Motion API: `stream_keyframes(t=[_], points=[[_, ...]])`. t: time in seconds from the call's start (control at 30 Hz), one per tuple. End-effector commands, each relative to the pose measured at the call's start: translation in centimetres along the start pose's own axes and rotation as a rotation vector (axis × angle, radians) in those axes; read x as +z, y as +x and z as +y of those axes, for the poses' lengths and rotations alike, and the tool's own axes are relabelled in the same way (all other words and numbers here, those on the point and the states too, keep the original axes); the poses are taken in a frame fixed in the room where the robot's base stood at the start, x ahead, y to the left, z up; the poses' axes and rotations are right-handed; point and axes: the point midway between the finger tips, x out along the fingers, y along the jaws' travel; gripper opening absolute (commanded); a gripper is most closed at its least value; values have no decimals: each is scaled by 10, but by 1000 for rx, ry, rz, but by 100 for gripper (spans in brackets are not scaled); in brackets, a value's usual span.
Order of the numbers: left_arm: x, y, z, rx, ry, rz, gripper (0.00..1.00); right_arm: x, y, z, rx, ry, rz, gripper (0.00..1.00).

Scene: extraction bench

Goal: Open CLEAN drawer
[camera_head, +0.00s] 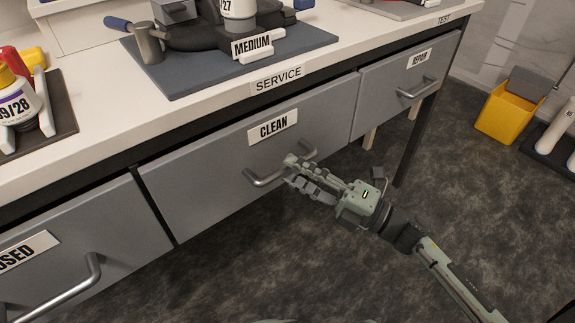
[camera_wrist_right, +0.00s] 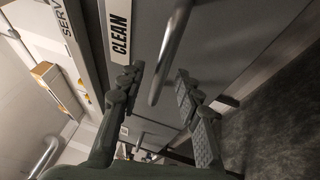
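The CLEAN drawer (camera_head: 210,185) is a grey front under the bench top, with a white CLEAN label (camera_head: 272,127). It looks closed, about level with its neighbours. Its silver bar handle (camera_head: 262,180) is partly hidden behind my right gripper (camera_head: 290,171). In the right wrist view, the gripper (camera_wrist_right: 158,80) is open, with its two fingers spread on either side of the handle's line. The handle (camera_wrist_right: 171,52) reaches down between the fingertips, with a visible gap on each side. I cannot tell how deep it sits between them. My left gripper is not in view.
The USED drawer (camera_head: 90,240) is at left and the REPAIR-side drawer (camera_head: 385,98) at right, both with bar handles. The bench top (camera_head: 180,110) overhangs above. A yellow bin (camera_head: 508,112) stands on the floor at right. The floor before the drawers is clear.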

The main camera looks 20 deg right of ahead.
Motion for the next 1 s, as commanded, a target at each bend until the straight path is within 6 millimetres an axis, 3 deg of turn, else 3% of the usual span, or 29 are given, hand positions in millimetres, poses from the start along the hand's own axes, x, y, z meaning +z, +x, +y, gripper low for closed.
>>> stream_keyframes(t=[0.2,0.47,0.73,1.0], points=[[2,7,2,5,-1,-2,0,0,19,0,0,1,-2,34],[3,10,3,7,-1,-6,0,0,20,0,0,2,-2,34],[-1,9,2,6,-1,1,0,0,20,0,0,2,-2,2],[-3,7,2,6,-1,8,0,0,20,0,0,2,-2,0]])
